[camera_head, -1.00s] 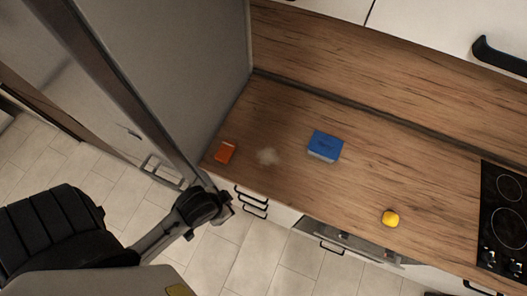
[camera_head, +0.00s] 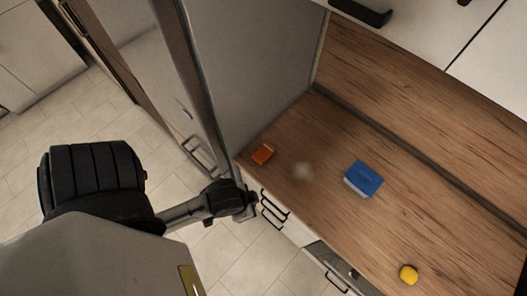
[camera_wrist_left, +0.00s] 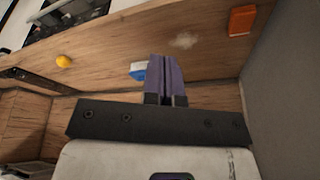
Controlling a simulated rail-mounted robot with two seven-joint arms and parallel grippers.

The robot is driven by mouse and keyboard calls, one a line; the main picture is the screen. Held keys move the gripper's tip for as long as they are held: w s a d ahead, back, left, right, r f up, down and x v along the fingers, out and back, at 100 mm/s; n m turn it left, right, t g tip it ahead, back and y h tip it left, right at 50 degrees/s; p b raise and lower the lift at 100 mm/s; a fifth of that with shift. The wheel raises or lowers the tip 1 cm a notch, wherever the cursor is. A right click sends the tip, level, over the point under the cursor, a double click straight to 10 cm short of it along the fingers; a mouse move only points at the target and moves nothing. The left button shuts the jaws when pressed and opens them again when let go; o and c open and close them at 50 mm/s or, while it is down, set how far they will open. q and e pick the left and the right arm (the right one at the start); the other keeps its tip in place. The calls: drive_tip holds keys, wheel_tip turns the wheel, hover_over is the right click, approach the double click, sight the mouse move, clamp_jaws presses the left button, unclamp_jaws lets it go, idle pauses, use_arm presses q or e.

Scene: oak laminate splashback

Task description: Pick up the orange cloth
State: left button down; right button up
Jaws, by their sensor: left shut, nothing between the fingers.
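The orange cloth (camera_head: 262,154) looks like a small folded block. It lies on the wooden counter near its left end, close to the tall grey cabinet side. It also shows at the upper right of the left wrist view (camera_wrist_left: 242,20). My left gripper (camera_head: 248,203) is at the front edge of the counter, nearer the camera than the cloth and apart from it. In the left wrist view its purple fingers (camera_wrist_left: 165,72) are together with nothing between them. My right gripper is not in view.
A pale smudge (camera_head: 302,171) is on the counter right of the cloth. A blue and white box (camera_head: 363,179) and a yellow object (camera_head: 409,275) lie farther right. The tall grey cabinet (camera_head: 270,75) bounds the counter's left end. Drawer handles (camera_head: 272,208) project below the front edge.

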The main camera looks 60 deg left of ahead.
use_arm(q)
drive_tip(key=c, duration=1.2)
unclamp_jaws()
drive_tip(key=o, duration=1.1)
drive_tip(key=shift+w, duration=0.1)
